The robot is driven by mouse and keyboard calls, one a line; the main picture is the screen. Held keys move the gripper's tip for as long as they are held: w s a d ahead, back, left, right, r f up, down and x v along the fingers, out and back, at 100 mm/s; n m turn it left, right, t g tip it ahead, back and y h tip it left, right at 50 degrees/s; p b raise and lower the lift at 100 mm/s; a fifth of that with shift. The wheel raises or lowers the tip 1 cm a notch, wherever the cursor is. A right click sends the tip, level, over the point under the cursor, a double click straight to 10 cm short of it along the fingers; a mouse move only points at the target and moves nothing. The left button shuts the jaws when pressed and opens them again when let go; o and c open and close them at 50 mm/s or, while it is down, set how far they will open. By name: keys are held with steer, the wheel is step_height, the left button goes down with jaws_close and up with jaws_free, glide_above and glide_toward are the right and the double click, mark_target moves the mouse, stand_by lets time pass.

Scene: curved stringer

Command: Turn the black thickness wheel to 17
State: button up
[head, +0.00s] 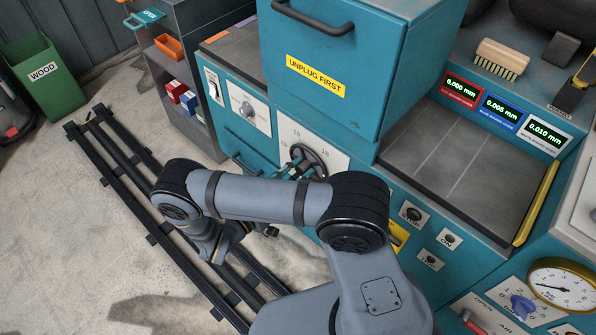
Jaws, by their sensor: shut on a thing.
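The black thickness wheel (311,158) sits on a white dial plate (333,152) on the front of the teal machine. The forearm covers most of the gripper, so the exact grip is hidden.
A smaller grey knob (247,109) and a white switch (213,86) are left of the wheel. The teal cabinet (340,75) with an "UNPLUG FIRST" label overhangs above. Three thickness displays (503,111) stand at the right. Black rails (150,200) cross the floor at left.

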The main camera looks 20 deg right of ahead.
steer(key=shift+m, duration=0.6)
steer(key=o, duration=1.2)
steer(key=shift+c, duration=0.2)
steer(key=v, duration=1.2)
